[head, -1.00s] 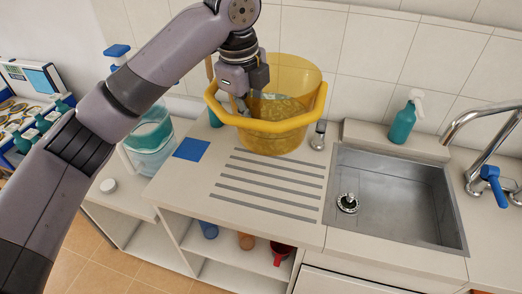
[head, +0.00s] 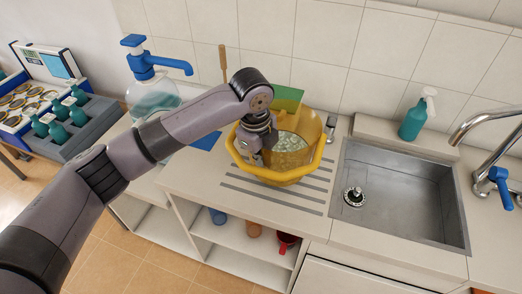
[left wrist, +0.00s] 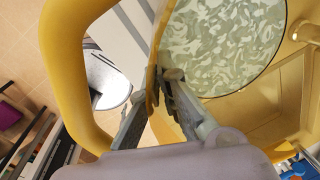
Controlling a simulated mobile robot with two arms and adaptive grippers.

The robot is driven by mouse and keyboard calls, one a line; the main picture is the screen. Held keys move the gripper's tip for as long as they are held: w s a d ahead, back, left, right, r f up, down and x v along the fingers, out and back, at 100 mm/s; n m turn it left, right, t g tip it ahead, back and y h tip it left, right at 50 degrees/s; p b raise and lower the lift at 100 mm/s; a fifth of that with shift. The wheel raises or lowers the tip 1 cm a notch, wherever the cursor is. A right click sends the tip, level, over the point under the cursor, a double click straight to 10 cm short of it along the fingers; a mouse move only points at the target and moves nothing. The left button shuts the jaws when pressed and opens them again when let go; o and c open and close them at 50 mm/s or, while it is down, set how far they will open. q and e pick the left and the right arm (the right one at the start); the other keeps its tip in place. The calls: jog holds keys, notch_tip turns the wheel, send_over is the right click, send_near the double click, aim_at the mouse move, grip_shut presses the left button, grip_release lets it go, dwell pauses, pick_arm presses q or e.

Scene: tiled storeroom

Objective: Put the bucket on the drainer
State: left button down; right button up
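The bucket (head: 292,163) is yellow and see-through, with a thick yellow rim and a pale mottled patch inside. In the head view it is over the back part of the drainer (head: 265,196), a set of grey grooves in the counter left of the sink. It looks roughly upright; I cannot tell whether its base touches the grooves. My left gripper (head: 268,146) is at its near left side. In the left wrist view the fingers (left wrist: 160,105) lie on either side of the bucket's yellow wall (left wrist: 152,85) and pinch it. My right gripper is not in view.
A pump bottle (head: 150,92) and blue square (head: 207,140) are left. A green panel (head: 287,97) shows behind the bucket. Cups stand on the shelf below.

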pick_arm(q)
jog(key=shift+w+f+p, duration=0.1)
jog(key=shift+f+p, duration=0.2)
jog(key=shift+f, duration=1.45)
jog(key=c, duration=2.2)
grip_release()
jog(key=shift+s+f, duration=0.2)
jog(key=shift+c, duration=0.2)
jog(key=o, duration=0.4)
jog(key=shift+o, duration=0.2)
jog(key=shift+r, duration=0.1)
notch_tip(320, 180, up, 12)
jog(key=s+b, duration=0.1)
jog(key=b, duration=0.1)
jog(key=shift+s+a, duration=0.15)
jog(key=shift+a, duration=0.3)
